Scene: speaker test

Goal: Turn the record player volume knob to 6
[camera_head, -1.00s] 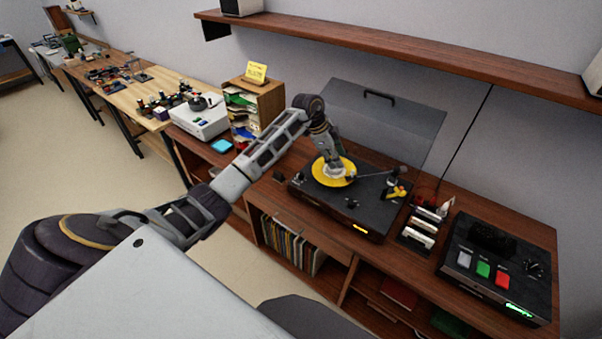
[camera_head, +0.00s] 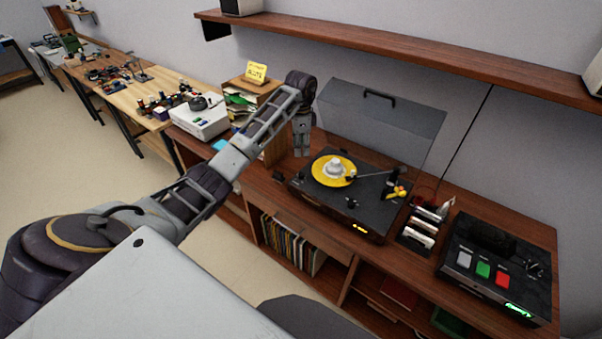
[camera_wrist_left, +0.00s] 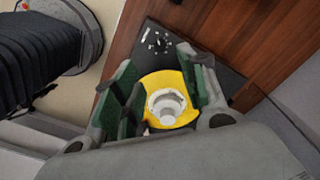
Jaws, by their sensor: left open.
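The record player (camera_head: 322,205) is a black deck on the wooden cabinet, its clear lid raised. A yellow record (camera_head: 322,174) with a pale centre piece (camera_head: 334,168) lies on it; both also show in the left wrist view, the record (camera_wrist_left: 183,88) and the centre piece (camera_wrist_left: 167,105). A small black knob (camera_head: 351,203) stands near the deck's front; in the left wrist view a knob (camera_wrist_left: 157,43) has white marks around it. Its reading is too small to tell. My left gripper (camera_head: 302,152) is open and empty, left of and above the deck. My right gripper is out of view.
The tonearm (camera_head: 375,173) and small yellow and red items (camera_head: 397,192) are at the deck's right. A black unit (camera_head: 482,285) with coloured buttons stands farther right. A paper sorter (camera_head: 268,88) is behind my left arm. A shelf (camera_head: 400,50) runs above.

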